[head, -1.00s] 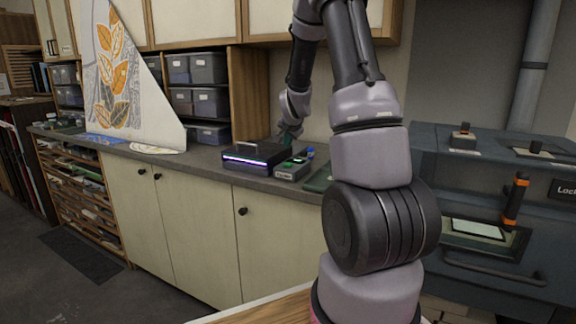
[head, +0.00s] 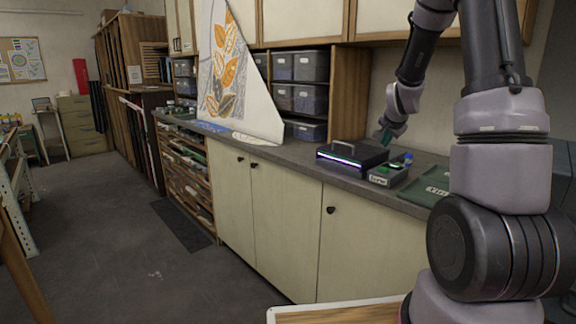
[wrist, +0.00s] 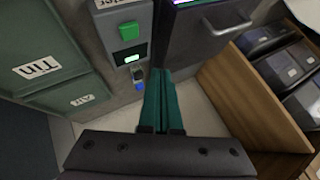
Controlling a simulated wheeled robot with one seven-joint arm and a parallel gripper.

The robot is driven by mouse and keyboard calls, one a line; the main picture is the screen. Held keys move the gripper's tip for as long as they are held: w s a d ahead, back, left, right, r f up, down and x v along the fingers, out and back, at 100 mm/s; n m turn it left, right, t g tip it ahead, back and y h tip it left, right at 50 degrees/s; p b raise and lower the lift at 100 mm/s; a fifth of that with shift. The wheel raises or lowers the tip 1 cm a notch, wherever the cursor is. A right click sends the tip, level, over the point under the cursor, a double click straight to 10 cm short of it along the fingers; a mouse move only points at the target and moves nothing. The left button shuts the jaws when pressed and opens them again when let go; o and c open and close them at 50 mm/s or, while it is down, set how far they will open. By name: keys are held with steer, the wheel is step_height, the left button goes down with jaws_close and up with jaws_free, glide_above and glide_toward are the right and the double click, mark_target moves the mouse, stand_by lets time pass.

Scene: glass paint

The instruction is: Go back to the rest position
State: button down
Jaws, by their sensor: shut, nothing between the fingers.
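My gripper (head: 383,138) is shut and empty. In the head view its dark green fingers hang above the back of the counter, over the right end of a black box with a purple light strip (head: 352,157). In the wrist view the two green fingers of my gripper (wrist: 162,78) lie side by side with nothing between them. They point at the gap between the black box (wrist: 205,50) and a small grey device with a green button (wrist: 128,30). Contact with either cannot be told.
A dark green tray marked TIN (head: 432,187) lies right of the grey device (head: 387,176). Shelves of grey bins (head: 308,66) and a leaf-pattern sheet (head: 240,75) stand further left. Wall cabinets (head: 305,20) hang above. The floor at left (head: 110,240) is open.

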steer(key=s+a+r+n+y, duration=0.1)
steer(key=s+a+r+n, duration=0.1)
steer(key=s+a+r, duration=0.45)
steer(key=s+a+r+n+y, duration=0.2)
steer(key=s+a+r, duration=0.1)
steer(key=s+r, duration=0.5)
steer(key=s+a+r+n, duration=0.1)
steer(key=s+a+n, duration=0.1)
steer(key=s, duration=0.8)
steer(key=s+a+r+n+g+y, duration=0.1)
steer(key=s+a, duration=0.4)
steer(key=s, duration=0.5)
steer(key=shift+s+r+n, duration=0.15)
steer(key=shift+n, duration=0.35)
